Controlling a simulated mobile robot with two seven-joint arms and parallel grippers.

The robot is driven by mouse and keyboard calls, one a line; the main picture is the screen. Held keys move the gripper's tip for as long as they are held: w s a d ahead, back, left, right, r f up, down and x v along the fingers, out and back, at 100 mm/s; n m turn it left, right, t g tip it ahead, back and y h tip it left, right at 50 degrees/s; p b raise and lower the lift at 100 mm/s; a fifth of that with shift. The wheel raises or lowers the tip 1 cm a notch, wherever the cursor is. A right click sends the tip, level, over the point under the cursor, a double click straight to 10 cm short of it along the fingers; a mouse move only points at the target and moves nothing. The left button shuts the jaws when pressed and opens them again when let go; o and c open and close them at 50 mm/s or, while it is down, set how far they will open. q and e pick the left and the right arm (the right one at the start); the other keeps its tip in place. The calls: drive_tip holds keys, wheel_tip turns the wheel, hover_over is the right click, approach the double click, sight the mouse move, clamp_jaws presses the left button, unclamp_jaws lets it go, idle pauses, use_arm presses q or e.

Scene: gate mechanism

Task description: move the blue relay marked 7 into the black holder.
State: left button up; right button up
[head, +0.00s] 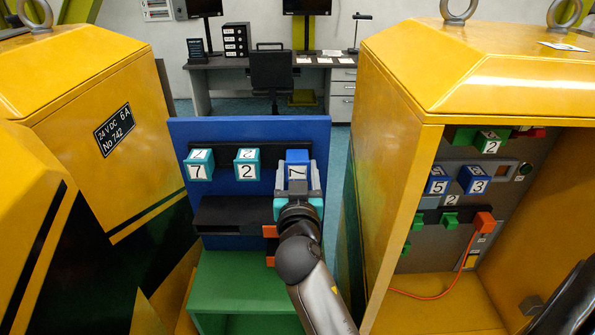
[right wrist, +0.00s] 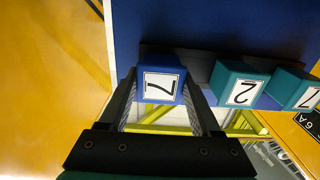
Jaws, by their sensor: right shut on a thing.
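The blue relay marked 7 (head: 297,157) is at the right end of the row on the blue board, and it also shows in the right wrist view (right wrist: 163,84). My right gripper (head: 297,185) is shut on it, with a finger on either side in the right wrist view (right wrist: 163,100). The relay sits against or just in front of the black rail (head: 222,159) on the board; I cannot tell if it is seated. A black holder-like strip (head: 430,202) shows inside the right yellow cabinet, below the blue relays marked 5 and 3. My left gripper is out of view.
Teal relays marked 7 (head: 199,165) and 2 (head: 247,164) sit left of the gripped relay. A black shelf (head: 225,212) and green base (head: 235,280) lie below. The right yellow cabinet (head: 400,170) is open, with blue relays 5 (head: 437,182) and 3 (head: 474,179) and an orange cable (head: 440,295).

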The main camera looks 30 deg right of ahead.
drive_tip(key=shift+w+d+r, duration=0.1)
drive_tip(key=shift+w, duration=0.1)
idle(0.7)
drive_tip(key=o, duration=0.9)
drive_tip(key=shift+w, duration=0.1)
drive_tip(key=shift+o, duration=0.2)
drive_tip(key=o, duration=0.5)
drive_tip(key=shift+o, duration=0.2)
